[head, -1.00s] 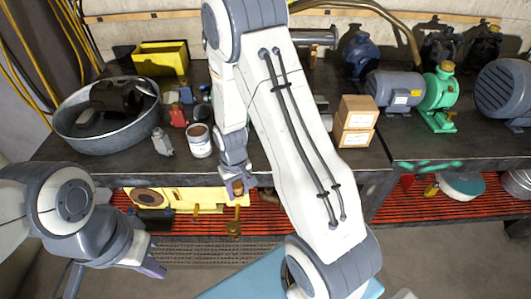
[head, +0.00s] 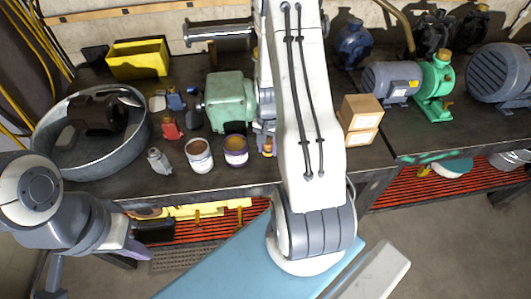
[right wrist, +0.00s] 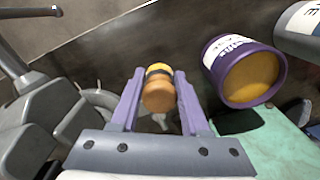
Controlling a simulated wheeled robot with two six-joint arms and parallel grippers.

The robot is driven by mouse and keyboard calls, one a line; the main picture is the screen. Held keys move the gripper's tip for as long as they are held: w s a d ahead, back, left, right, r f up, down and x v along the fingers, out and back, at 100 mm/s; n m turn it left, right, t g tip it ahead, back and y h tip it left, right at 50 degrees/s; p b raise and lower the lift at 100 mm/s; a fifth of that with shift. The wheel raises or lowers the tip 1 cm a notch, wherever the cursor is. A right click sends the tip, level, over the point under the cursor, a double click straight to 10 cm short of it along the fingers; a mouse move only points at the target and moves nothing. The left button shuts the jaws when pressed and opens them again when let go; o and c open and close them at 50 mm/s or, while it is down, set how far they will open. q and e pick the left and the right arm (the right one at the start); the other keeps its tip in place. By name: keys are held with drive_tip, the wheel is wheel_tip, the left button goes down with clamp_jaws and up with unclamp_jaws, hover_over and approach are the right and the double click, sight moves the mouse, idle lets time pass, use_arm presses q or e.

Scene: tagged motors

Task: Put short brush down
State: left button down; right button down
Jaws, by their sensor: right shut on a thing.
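The short brush (right wrist: 158,95), with an orange-brown wooden end and a yellow-and-black band, is between the purple fingers of my right gripper (right wrist: 157,80), which is shut on it. In the head view the brush (head: 267,147) shows as a small orange-brown bit by the bench's front, right of the purple can (head: 236,151); most of it is hidden. I cannot tell whether it touches the bench (head: 190,186). My left gripper (head: 138,249) is low in front of the bench, away from the brush; its opening is unclear.
A white can (head: 199,155) and a green motor (head: 229,100) stand left of my right gripper. A metal basin (head: 60,165) is at the left. Cardboard boxes (head: 360,118) stand right of my right arm. Bare bench lies along the front edge.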

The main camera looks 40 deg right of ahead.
sight(267, 162)
wheel_tip(267, 162, down, 4)
drive_tip(key=shift+f+p, duration=0.2)
drive_tip(key=shift+p, duration=0.35)
drive_tip(key=shift+f, duration=0.1)
drive_tip(key=shift+f, duration=0.1)
drive_tip(key=shift+f, duration=0.15)
drive_tip(key=shift+c, duration=2)
unclamp_jaws()
drive_tip(key=shift+r, duration=0.2)
